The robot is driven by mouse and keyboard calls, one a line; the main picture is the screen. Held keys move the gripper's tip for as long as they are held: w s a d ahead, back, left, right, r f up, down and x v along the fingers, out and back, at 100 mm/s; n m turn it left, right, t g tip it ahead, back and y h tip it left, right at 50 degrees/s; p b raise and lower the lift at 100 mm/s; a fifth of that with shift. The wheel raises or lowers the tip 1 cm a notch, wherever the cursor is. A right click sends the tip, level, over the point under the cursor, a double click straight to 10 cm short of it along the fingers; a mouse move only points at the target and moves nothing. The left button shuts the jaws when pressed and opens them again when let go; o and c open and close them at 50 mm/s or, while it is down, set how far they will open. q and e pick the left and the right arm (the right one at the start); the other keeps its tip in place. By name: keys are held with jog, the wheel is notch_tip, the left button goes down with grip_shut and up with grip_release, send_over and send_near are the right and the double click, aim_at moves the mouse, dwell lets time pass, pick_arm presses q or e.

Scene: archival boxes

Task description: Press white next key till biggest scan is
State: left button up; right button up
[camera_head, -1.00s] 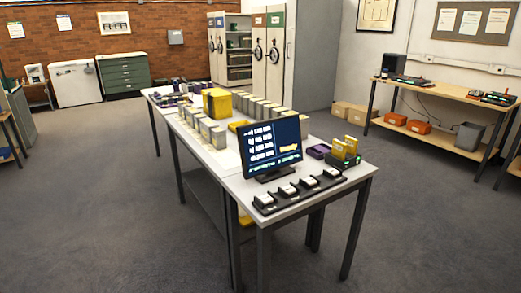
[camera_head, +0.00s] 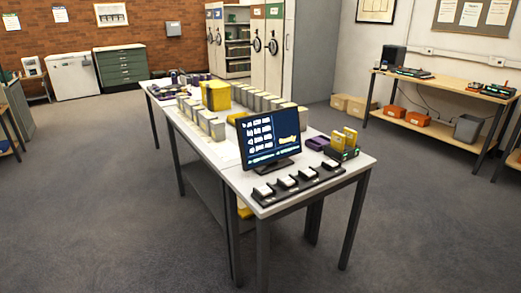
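A row of several white keys sits on a black strip (camera_head: 300,184) at the near end of the long table. The leftmost white key (camera_head: 263,191) and the rightmost white key (camera_head: 331,165) show clearly; any labels on them are too small to read. Behind the strip stands a dark monitor (camera_head: 270,138), lit, with rows of pale scan images at its left and a yellow shape at its right. Which scan is biggest cannot be told. Neither of my grippers is in view.
The white table (camera_head: 232,178) carries rows of grey boxes (camera_head: 213,126), a yellow bin (camera_head: 216,96) and yellow items in a dark tray (camera_head: 343,152). A wooden bench (camera_head: 439,126) stands at the right wall. Grey floor (camera_head: 420,230) is free around the table.

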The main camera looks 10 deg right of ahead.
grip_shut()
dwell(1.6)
